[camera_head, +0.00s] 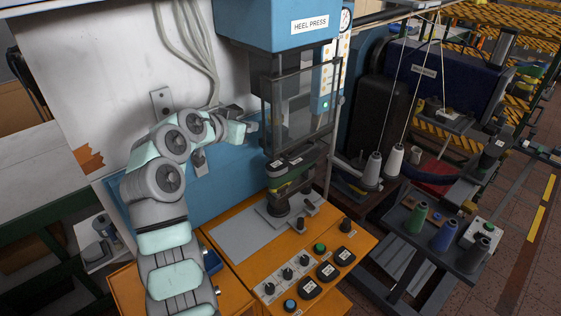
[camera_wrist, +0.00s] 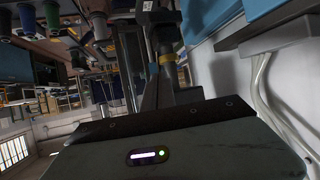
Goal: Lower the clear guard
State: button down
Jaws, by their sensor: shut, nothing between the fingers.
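The heel press (camera_head: 275,25) is a blue machine on an orange base. Its clear guard (camera_head: 312,95) is a see-through panel in a dark frame, hanging in front of the press's working space. Its lower edge is above the dark green last area (camera_head: 297,165). My gripper (camera_head: 252,127) is at the left side of the guard, close to its frame; I cannot tell whether it touches. In the wrist view my gripper's fingers (camera_wrist: 163,72) are together with nothing held. The guard is not clearly made out in the wrist view.
The orange control panel (camera_head: 300,275) with several buttons and knobs is in front of the press. Thread cones (camera_head: 372,170) and a stand with coloured spools (camera_head: 443,235) are on the right. A white wall panel with cables (camera_head: 120,60) stands behind my arm.

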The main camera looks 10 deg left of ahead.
jog(key=s+d+r+m+g+h+b, duration=0.1)
jog(key=s+d+r+m+g+h, duration=0.2)
jog(key=s, duration=0.5)
jog(key=shift+m+g+y, duration=0.3)
jog(key=shift+m+y, duration=0.2)
jog(key=x, duration=0.3)
jog(key=p+x, duration=0.1)
jog(key=x, duration=0.4)
jog(key=shift+w+d, duration=0.25)
jog(key=shift+d, duration=0.2)
jog(key=f, duration=0.2)
jog(key=f+p, duration=0.1)
jog(key=shift+w+d+f, duration=0.2)
jog(key=shift+w+d, duration=0.05)
jog(key=shift+w, duration=0.15)
jog(key=shift+w+f, duration=0.1)
jog(key=shift+f, duration=0.35)
notch_tip(320, 180, down, 23)
jog(key=b, duration=1.2)
jog(key=shift+f, duration=0.15)
